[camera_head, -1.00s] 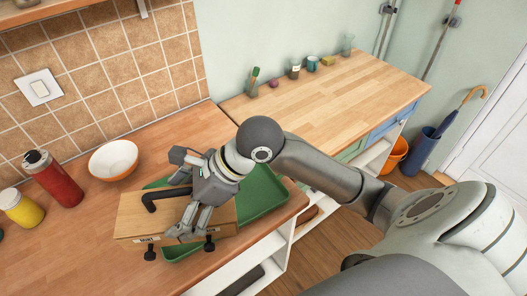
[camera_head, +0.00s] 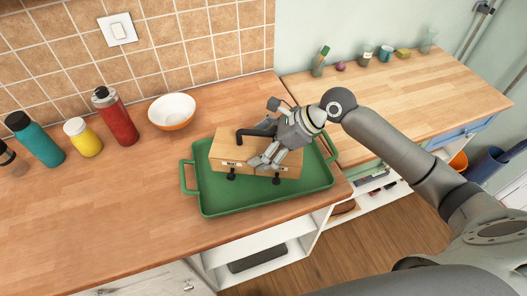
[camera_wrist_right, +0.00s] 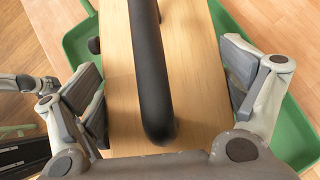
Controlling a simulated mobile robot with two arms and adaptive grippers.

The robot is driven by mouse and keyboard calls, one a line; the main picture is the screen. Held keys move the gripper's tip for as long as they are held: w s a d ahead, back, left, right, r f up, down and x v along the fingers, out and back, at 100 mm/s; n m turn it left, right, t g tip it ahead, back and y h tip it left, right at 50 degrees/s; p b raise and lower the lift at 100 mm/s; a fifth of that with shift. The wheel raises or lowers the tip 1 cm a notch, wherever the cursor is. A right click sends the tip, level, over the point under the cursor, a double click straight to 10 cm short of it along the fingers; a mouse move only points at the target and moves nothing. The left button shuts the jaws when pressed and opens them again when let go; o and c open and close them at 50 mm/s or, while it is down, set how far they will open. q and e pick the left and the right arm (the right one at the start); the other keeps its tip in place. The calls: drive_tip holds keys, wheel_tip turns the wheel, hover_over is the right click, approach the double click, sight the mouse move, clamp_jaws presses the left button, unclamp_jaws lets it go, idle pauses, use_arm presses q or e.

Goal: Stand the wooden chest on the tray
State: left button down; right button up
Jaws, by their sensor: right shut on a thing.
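The wooden chest (camera_head: 226,153) is a pale box with a black bar handle (camera_head: 256,134) on top, small labels and dark knobs on its front. It is upright over the green tray (camera_head: 219,206), within the tray's outline; I cannot tell whether it touches the tray floor. My right gripper (camera_head: 268,156) is shut on the chest. In the right wrist view its fingers (camera_wrist_right: 168,90) lie on either side of the chest body (camera_wrist_right: 195,70), with the handle (camera_wrist_right: 152,80) between them. The gripper hides part of the chest's right end. My left gripper is not in the head view.
A white and orange bowl (camera_head: 172,110) stands behind the tray. A red bottle (camera_head: 118,122), yellow jar (camera_head: 84,138) and teal bottle (camera_head: 36,141) stand at the left. The counter's front left (camera_head: 120,220) is clear. Small items line the back of the right counter.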

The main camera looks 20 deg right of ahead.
drive_tip(key=shift+w+d+f, duration=0.35)
drive_tip(key=shift+w+f, duration=0.05)
drive_tip(key=shift+f, duration=0.1)
drive_tip(key=shift+f+p, duration=0.4)
drive_tip(key=shift+f, duration=1.2)
drive_tip(key=o, duration=1)
drive_tip(key=shift+f, duration=0.15)
drive_tip(key=shift+c, duration=0.2)
drive_tip(key=b+v, duration=0.1)
drive_tip(key=v, duration=1)
drive_tip(key=shift+d, duration=0.15)
drive_tip(key=shift+s+d+r, duration=0.15)
drive_tip(key=shift+d+r, duration=0.1)
drive_tip(key=shift+r, duration=0.25)
